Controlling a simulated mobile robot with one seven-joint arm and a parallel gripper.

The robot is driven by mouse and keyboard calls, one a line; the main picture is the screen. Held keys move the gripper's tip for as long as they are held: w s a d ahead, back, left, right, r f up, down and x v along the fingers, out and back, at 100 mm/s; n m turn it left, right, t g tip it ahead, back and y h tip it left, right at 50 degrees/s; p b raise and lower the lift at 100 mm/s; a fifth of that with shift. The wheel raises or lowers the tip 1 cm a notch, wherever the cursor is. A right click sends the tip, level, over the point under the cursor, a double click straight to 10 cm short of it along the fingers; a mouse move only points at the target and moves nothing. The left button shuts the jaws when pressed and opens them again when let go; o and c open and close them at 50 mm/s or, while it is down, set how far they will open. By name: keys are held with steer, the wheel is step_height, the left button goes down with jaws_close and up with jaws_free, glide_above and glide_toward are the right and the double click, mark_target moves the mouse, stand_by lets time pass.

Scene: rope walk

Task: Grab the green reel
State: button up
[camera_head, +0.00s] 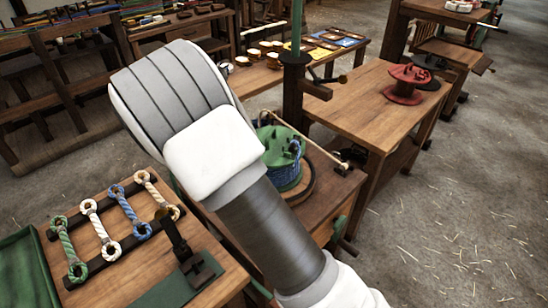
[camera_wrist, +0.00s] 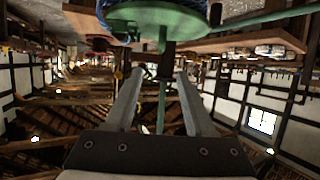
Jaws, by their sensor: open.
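The green reel (camera_head: 281,147) stands on a round wooden base on a small wooden table. Blue rope is wound around it, and my arm hides its left side. In the wrist view, which looks upside down, a green disc that looks like part of the reel (camera_wrist: 165,17) shows at the top edge, cut off by the frame. My gripper (camera_wrist: 160,74) is open and its two fingers are apart with nothing held between them. The fingertips point toward the disc and look apart from it. In the head view my arm hides the gripper.
A red reel (camera_head: 407,80) stands on the wooden table (camera_head: 365,98) at the right. A dark post (camera_head: 295,88) rises behind the green reel. Looped rope pieces (camera_head: 128,212) lie on a rack at the lower left. The floor (camera_head: 450,215) at the right is clear but for straw.

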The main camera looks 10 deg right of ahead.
mark_target(269, 134)
steer(key=x, duration=1.1)
steer(key=shift+f+b, duration=0.1)
steer(key=shift+b, duration=0.2)
steer(key=shift+x, duration=2.9)
steer(key=shift+w+a, duration=0.1)
steer(key=shift+a, duration=0.05)
jaws_close()
steer(key=shift+w+r, duration=0.1)
steer(key=shift+r, duration=0.25)
